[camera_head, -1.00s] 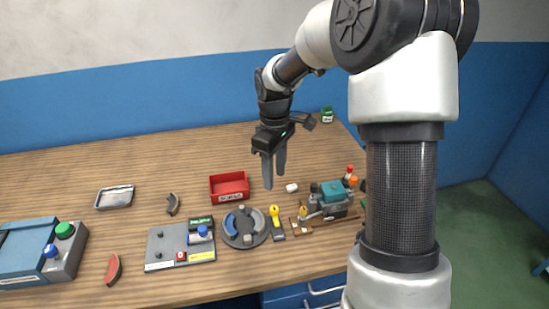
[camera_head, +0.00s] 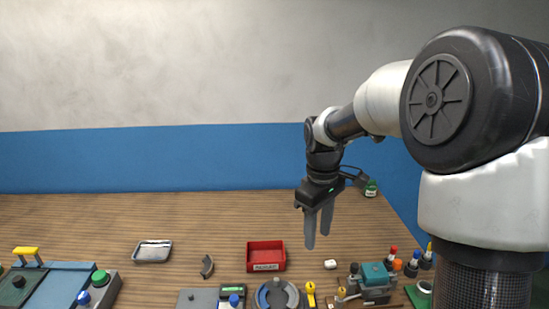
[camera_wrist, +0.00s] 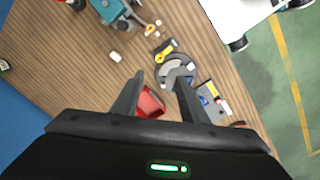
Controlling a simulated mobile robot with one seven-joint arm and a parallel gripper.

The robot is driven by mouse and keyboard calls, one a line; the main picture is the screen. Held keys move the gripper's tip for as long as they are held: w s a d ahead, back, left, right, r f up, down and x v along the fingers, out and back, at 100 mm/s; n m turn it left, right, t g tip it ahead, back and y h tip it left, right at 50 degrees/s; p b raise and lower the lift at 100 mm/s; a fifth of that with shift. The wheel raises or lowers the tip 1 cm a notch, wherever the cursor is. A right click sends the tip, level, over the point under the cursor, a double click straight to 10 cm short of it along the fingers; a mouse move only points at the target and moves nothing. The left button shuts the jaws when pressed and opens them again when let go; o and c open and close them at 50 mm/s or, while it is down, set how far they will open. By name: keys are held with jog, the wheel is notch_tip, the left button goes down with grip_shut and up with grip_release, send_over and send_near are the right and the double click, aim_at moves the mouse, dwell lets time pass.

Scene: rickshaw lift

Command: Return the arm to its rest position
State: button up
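My gripper (camera_head: 319,228) hangs above the back of the wooden table (camera_head: 80,220), with its two dark fingers pointing down. It is a little right of and above the red bin (camera_head: 265,256) and touches nothing. In the wrist view my gripper (camera_wrist: 157,92) shows its fingers spread apart with nothing held between them. The red bin (camera_wrist: 151,103) appears partly behind the fingers there. My arm reaches in from the right side of the head view.
A metal tray (camera_head: 152,251), a dark curved part (camera_head: 207,266), a round grey fixture (camera_head: 277,295) and a teal machine (camera_head: 374,275) are on the table. A green-labelled jar (camera_head: 371,188) stands at the back right. The table's back left is clear.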

jog(key=s+r+m+t+p, duration=0.1)
jog(key=s+r+m, duration=0.3)
jog(key=s, duration=0.7)
jog(key=s+r+m+t+p, duration=0.1)
jog(key=s+r+m+t, duration=0.3)
jog(key=s+r, duration=0.5)
jog(key=s, duration=0.2)
jog(key=shift+s+m+p, duration=0.3)
jog(key=shift+p, duration=0.1)
